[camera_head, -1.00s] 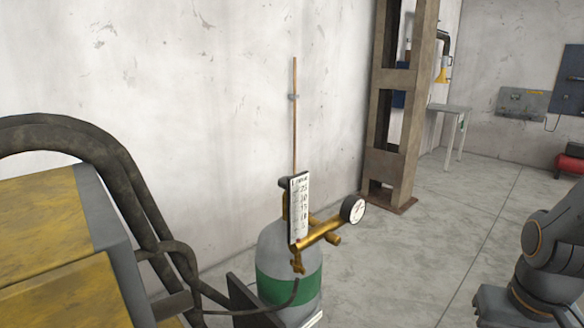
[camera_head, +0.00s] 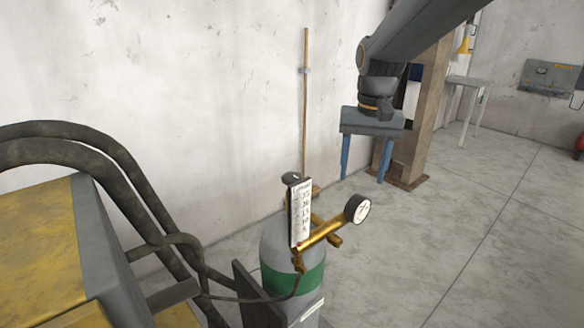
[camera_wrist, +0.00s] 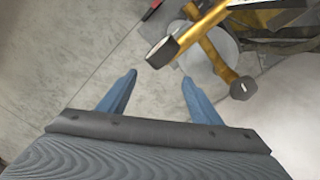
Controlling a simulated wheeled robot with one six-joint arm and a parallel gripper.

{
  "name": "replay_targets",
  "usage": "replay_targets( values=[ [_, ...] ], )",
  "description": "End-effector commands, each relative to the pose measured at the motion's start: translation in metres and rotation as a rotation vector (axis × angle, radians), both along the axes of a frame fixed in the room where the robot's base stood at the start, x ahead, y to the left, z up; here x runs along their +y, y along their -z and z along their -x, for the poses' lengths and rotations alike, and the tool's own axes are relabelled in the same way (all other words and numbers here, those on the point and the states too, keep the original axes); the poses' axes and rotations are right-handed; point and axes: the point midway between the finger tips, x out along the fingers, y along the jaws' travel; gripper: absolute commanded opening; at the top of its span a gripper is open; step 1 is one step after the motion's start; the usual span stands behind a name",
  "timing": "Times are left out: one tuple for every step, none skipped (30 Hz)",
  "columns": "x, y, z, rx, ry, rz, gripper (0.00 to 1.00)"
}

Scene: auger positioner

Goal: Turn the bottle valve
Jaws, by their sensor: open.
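The gas bottle (camera_head: 281,246) is grey with a green band and stands upright, low in the middle of the head view. A dark round knob (camera_head: 291,177) shows at the top of the brass fittings, partly behind a white scale plate (camera_head: 301,212). A pressure gauge (camera_head: 357,209) sticks out to the right. My gripper (camera_head: 363,174) is open and empty, pointing down, up and to the right of the gauge in the picture. In the wrist view, its blue fingers (camera_wrist: 160,78) are apart, with the gauge's dark rim (camera_wrist: 162,52) just beyond them. A grey round knob (camera_wrist: 243,88) shows to their right.
A thin copper rod (camera_head: 305,100) rises behind the bottle by the wall. A yellow and grey machine (camera_head: 45,245) with thick dark hoses (camera_head: 120,165) fills the left. A rusty steel column (camera_head: 425,120) stands behind my gripper.

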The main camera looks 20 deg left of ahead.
Motion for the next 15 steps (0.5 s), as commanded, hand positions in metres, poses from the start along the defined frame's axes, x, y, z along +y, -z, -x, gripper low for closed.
replay_targets(
  values=[
    [0.037,-0.009,-0.001,0.009,-0.029,0.003,0.58],
    [0.055,-0.014,-0.001,0.016,-0.039,0.006,0.58],
    [0.076,-0.021,0.001,0.025,-0.051,0.011,0.58],
    [0.091,-0.026,0.004,0.031,-0.060,0.015,0.58],
    [0.105,-0.030,0.006,0.038,-0.068,0.019,0.58],
    [0.121,-0.036,0.010,0.043,-0.078,0.023,0.58],
    [0.131,-0.039,0.012,0.047,-0.082,0.025,0.58],
    [0.140,-0.042,0.015,0.051,-0.087,0.028,0.58],
    [0.149,-0.045,0.018,0.055,-0.093,0.031,0.58],
    [0.155,-0.047,0.020,0.057,-0.096,0.033,0.58],
    [0.159,-0.049,0.022,0.059,-0.099,0.035,0.58],
    [0.164,-0.050,0.023,0.061,-0.100,0.036,0.58],
    [0.166,-0.050,0.024,0.063,-0.100,0.038,0.58],
    [0.167,-0.049,0.025,0.064,-0.101,0.038,0.58],
    [0.168,-0.047,0.025,0.065,-0.102,0.039,0.58]
  ],
)
